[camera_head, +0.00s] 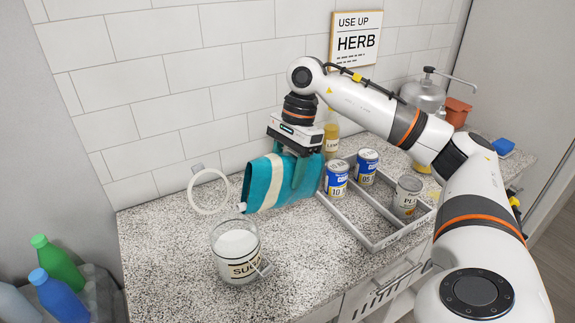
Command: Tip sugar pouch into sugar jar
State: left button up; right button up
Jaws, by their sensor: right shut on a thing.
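Whether sugar is flowing cannot be seen. My left gripper is out of view.
A grey divided tray (362,235) holding several cans (336,178) stands to the right. A yellow-capped bottle (331,138) is behind it. A kettle-like metal vessel (424,95) and terracotta pot (456,112) stand further right. Bottles (58,262) are at lower left.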

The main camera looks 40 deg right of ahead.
aim_at(283, 156)
jog(key=shift+a+r+h+p, duration=0.25)
jog(key=shift+r+h+p, duration=0.3)
jog(key=shift+p, duration=0.2)
jog(key=shift+a+r+h+p, duration=0.2)
jog(key=shift+r+h+p, duration=0.3)
jog(key=shift+p, duration=0.2)
jog(key=shift+d+r+h+p, duration=0.2)
jog(key=shift+r+h+p, duration=0.05)
jog(key=shift+r+p, duration=0.2)
dwell(0.9)
jog(key=shift+r, duration=0.1)
dwell(2.3)
jog(key=shift+a+r+h+p, duration=0.25)
jog(key=shift+h+p, duration=0.15)
jog(key=shift+p, duration=0.1)
dwell(2.3)
